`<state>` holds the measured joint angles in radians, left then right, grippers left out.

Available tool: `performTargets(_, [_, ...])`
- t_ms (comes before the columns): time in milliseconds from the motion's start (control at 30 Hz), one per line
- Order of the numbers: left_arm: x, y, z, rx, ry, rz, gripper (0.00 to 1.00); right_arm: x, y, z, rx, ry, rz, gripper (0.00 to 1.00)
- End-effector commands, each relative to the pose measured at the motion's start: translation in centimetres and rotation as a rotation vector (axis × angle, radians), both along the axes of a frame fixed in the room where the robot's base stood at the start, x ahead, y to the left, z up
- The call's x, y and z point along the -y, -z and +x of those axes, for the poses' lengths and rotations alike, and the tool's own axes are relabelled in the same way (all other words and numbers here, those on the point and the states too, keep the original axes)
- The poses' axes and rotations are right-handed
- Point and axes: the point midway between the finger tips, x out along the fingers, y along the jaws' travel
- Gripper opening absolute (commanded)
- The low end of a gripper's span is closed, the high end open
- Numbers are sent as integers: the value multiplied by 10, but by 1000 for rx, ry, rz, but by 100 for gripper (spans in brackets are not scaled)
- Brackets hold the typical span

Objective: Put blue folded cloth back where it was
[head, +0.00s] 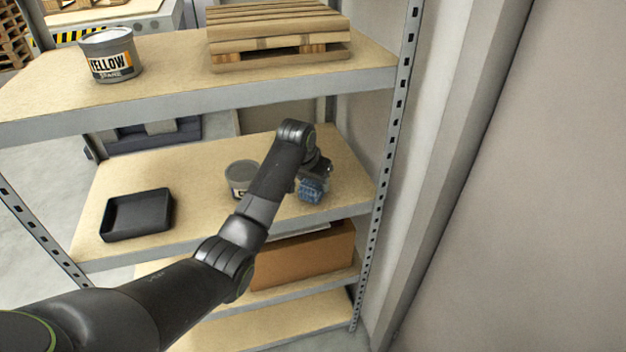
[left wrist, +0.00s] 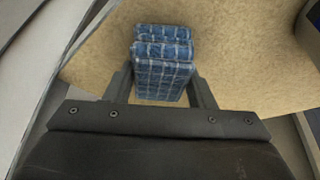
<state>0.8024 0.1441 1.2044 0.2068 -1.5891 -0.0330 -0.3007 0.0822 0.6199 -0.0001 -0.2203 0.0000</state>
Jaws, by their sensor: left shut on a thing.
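The blue folded cloth (head: 312,190) has a checked pattern of pale lines. It is at the right part of the middle shelf (head: 215,160), and my left gripper (head: 312,177) is shut on it. In the left wrist view the cloth (left wrist: 163,62) sits between the two fingers of my left gripper (left wrist: 161,88), with the wooden shelf surface (left wrist: 245,70) behind it. I cannot tell whether the cloth touches the shelf or hangs just above it. My right gripper is not in view.
A black tray (head: 138,214) is at the left of the middle shelf. A grey can (head: 240,175) stands behind my left arm, partly hidden. A can labelled yellow (head: 110,56) and a wooden pallet (head: 275,35) are on the upper shelf. A cardboard box (head: 300,257) is below. A perforated post (head: 392,140) bounds the right.

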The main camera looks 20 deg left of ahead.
Motion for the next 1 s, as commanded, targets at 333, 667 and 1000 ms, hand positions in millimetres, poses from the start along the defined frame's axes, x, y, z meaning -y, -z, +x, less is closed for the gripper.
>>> performTargets(333, [0, 2, 0, 0, 0, 1, 69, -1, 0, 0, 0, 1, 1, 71])
performTargets(667, [0, 0, 0, 1, 0, 1, 71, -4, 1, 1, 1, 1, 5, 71])
performTargets(1000, [-4, -45, -17, 6, -1, 2, 71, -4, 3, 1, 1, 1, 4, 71])
